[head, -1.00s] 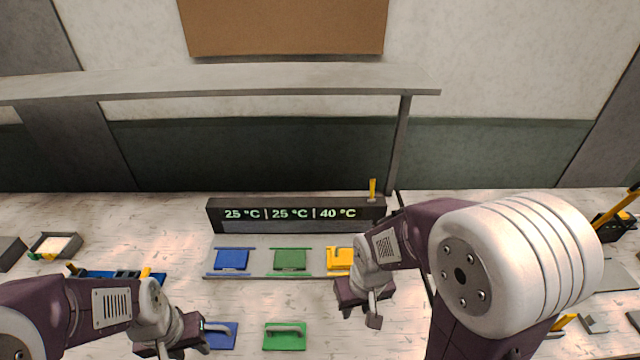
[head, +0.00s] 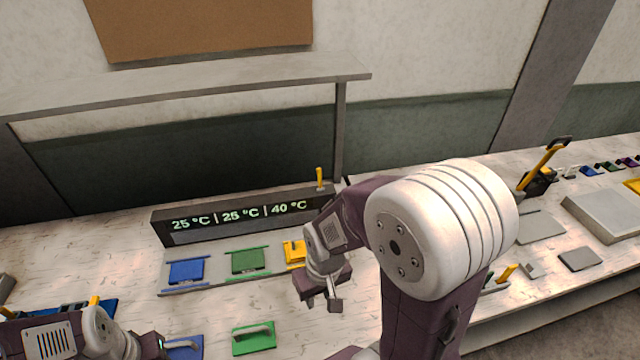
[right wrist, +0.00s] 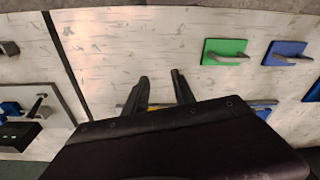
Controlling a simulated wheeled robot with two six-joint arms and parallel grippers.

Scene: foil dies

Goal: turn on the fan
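No fan can be made out for certain. A long dark display box (head: 240,213) reads 25 °C, 25 °C and 40 °C, and an upright yellow lever (head: 319,179) stands at its right end. My right gripper (head: 325,303) points down in front of a yellow die (head: 294,253), below and apart from the lever. In the right wrist view its two fingers (right wrist: 161,92) are spread, with no object seen gripped. My left gripper (head: 152,347) is at the bottom left edge, its fingers not clear.
A blue die (head: 187,271) and a green die (head: 248,261) sit in the rack beside the yellow one. A loose green die (head: 254,339) and blue die (head: 187,349) lie in front. A grey shelf (head: 200,88) overhangs. A large yellow-handled lever (head: 541,168) stands right.

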